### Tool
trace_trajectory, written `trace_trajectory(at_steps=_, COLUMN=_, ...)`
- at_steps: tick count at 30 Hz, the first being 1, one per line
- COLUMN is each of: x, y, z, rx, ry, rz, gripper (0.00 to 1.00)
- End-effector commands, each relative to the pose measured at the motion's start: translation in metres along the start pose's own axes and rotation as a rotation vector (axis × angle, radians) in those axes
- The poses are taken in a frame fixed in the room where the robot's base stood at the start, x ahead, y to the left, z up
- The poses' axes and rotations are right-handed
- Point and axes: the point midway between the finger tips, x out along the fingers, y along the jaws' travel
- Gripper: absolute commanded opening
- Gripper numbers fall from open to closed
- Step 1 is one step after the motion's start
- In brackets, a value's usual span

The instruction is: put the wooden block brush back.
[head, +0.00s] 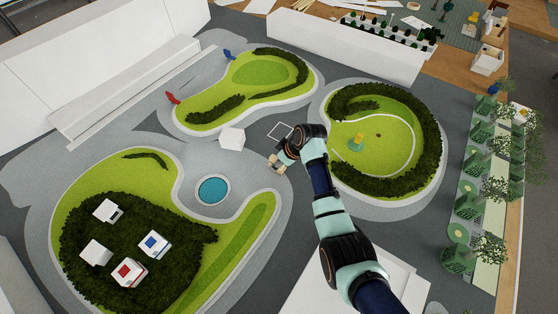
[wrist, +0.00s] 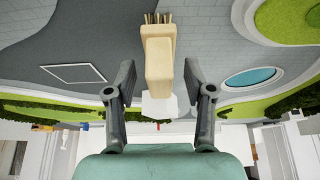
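The wooden block brush (head: 276,163) is a pale, small shape at my arm's end in the head view, partly hidden by the gripper. In the wrist view the brush (wrist: 159,62) is a beige block with brown bristles at its top end. My gripper (wrist: 159,72) has its two dark fingers spread, one on each side of the block, with a visible gap on both sides. The gripper also shows in the head view (head: 281,160). I cannot tell whether the brush rests on the ground.
A white square outline (head: 280,131) lies on grey paving just above the gripper; it also shows in the wrist view (wrist: 74,73). A white cube (head: 232,138) and a round blue pool (head: 213,190) are to the left. Green mounds with hedges surround the paving.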

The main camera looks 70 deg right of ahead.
Motion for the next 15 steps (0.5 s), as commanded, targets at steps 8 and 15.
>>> trace_trajectory(at_steps=8, x=-0.005, y=0.001, z=0.000, rx=0.000, ry=0.001, rz=0.001, gripper=0.53)
trace_trajectory(at_steps=15, x=-0.056, y=0.001, z=-0.001, rx=0.000, ry=0.004, rz=0.003, gripper=0.53)
